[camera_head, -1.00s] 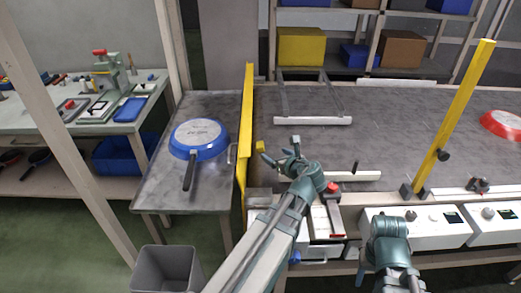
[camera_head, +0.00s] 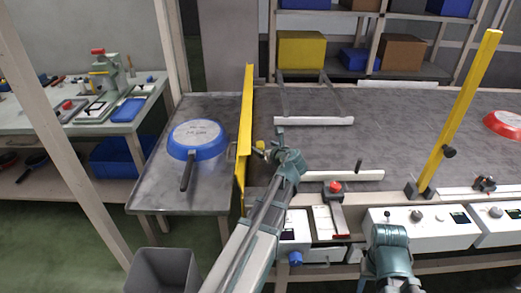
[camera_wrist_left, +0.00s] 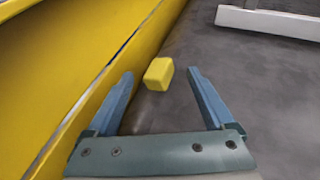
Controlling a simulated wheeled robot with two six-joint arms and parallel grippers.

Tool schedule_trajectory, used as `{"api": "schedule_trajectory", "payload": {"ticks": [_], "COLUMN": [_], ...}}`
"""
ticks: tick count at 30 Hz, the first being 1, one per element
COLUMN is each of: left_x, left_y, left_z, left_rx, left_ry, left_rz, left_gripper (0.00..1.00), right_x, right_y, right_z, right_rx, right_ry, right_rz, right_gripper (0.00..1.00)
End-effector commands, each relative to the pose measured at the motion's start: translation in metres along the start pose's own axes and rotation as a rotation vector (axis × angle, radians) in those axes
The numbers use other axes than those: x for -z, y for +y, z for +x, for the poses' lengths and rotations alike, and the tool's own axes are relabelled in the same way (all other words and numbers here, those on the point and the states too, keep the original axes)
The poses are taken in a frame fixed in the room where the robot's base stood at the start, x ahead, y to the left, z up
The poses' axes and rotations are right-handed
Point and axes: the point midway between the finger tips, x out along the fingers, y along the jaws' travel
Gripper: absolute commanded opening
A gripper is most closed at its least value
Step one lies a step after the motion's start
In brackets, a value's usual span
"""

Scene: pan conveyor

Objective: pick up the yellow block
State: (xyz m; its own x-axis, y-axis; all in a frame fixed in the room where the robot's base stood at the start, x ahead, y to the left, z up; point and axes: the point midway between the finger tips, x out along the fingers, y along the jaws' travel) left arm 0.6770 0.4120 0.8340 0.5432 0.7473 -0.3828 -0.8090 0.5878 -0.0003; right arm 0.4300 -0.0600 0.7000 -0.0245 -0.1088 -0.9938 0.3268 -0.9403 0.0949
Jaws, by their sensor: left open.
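The yellow block (camera_head: 260,145) sits on the dark grey conveyor surface, close to the tall yellow side guard. In the left wrist view the block (camera_wrist_left: 158,74) shows between the two finger tips, apart from both. My left gripper (camera_head: 270,146) is open and empty, just right of the block in the head view. Its spread blue fingers (camera_wrist_left: 161,74) also show in the wrist view. I cannot tell its exact height above the block. My right arm shows at the lower right of the head view, but its gripper fingers cannot be seen.
The yellow side guard (camera_head: 245,120) stands close left of the block. A white bar (camera_head: 314,121) lies behind the gripper.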

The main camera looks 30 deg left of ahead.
Motion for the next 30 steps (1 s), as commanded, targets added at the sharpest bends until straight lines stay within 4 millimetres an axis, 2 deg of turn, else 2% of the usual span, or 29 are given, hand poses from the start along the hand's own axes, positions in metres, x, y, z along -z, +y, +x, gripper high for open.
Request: {"api": "schedule_trajectory", "payload": {"ticks": [1,4,11,14,26,30], "left_x": [0.002,0.002,0.000,0.000,0.000,0.000], "left_y": [-0.001,-0.001,0.000,0.000,0.000,0.000], "left_z": [0.012,0.024,0.025,0.025,0.024,0.024], "left_rx": [-0.002,-0.002,0.000,0.000,0.000,0.000], "left_ry": [0.000,0.000,0.000,0.000,0.000,0.000], "left_rz": [-0.001,0.000,0.001,0.000,0.000,0.000], "left_gripper": [0.87,0.87,0.87,0.72,0.00,0.00], "right_x": [0.000,0.001,0.001,0.001,0.001,0.001], "right_y": [-0.001,-0.001,-0.001,-0.001,-0.001,-0.001], "right_z": [0.007,0.010,0.009,0.009,0.009,0.009], "right_rx": [0.000,0.000,0.000,0.000,0.000,0.000], "right_ry": [0.000,0.000,0.000,0.000,0.000,0.000], "right_rz": [0.000,0.000,0.000,0.000,0.000,0.000], "right_gripper": [0.50,0.50,0.50,0.50,0.50,0.50]}}
